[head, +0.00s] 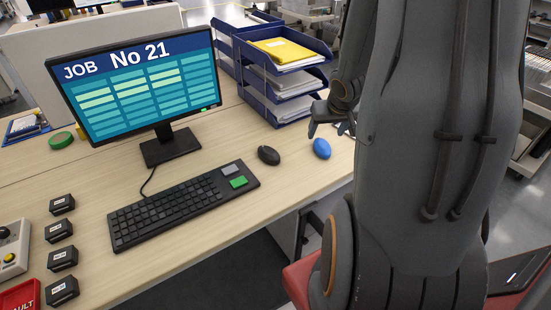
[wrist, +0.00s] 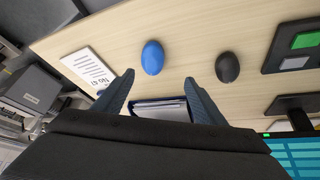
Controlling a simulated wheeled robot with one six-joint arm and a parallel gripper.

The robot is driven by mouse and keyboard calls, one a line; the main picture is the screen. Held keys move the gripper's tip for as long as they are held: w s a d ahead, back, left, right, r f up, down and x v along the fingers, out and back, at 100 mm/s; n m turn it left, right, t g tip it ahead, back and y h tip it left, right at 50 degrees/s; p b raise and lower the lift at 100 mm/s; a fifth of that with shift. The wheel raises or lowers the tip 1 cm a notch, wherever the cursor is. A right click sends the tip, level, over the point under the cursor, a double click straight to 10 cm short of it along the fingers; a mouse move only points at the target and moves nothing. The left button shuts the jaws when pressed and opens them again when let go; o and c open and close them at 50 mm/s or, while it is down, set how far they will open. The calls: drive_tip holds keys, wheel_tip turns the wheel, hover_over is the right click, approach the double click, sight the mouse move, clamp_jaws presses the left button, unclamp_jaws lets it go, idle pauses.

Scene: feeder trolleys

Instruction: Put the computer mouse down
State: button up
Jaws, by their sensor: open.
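A black computer mouse (head: 268,155) lies on the desk to the right of the keyboard; it also shows in the wrist view (wrist: 228,67). A blue mouse-shaped object (head: 321,149) lies on the desk to its right, near the front edge; it also shows in the wrist view (wrist: 153,57). My gripper (head: 326,130) is open and empty, behind the blue one. In the wrist view my two fingertips (wrist: 160,77) are spread, with the blue one just beyond them and nothing held. My arm hides part of the desk's right end in the head view.
The keyboard (head: 180,205) lies in front of the monitor (head: 135,75). A blue tray stack (head: 273,85) with papers stands behind my gripper. A printed card (wrist: 88,68) lies near the left finger in the wrist view. Small black boxes (head: 62,258) line the left. Desk between the mice is clear.

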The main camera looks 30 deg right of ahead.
drive_tip(key=s+a+r+n+g, duration=0.1)
drive_tip(key=s+a, duration=0.2)
drive_tip(key=a, duration=0.6)
drive_tip(key=s+a+r+n+g+y, duration=0.1)
drive_tip(key=s+a+r, duration=0.1)
drive_tip(key=a, duration=0.7)
drive_tip(key=s+a+r+n+g+y, duration=0.1)
drive_tip(key=s+a, duration=0.3)
drive_tip(key=a, duration=0.5)
drive_tip(key=shift+s+a+r+n+g, duration=0.25)
drive_tip(key=shift+s+r+n+g, duration=0.05)
drive_tip(key=shift+n+g, duration=0.3)
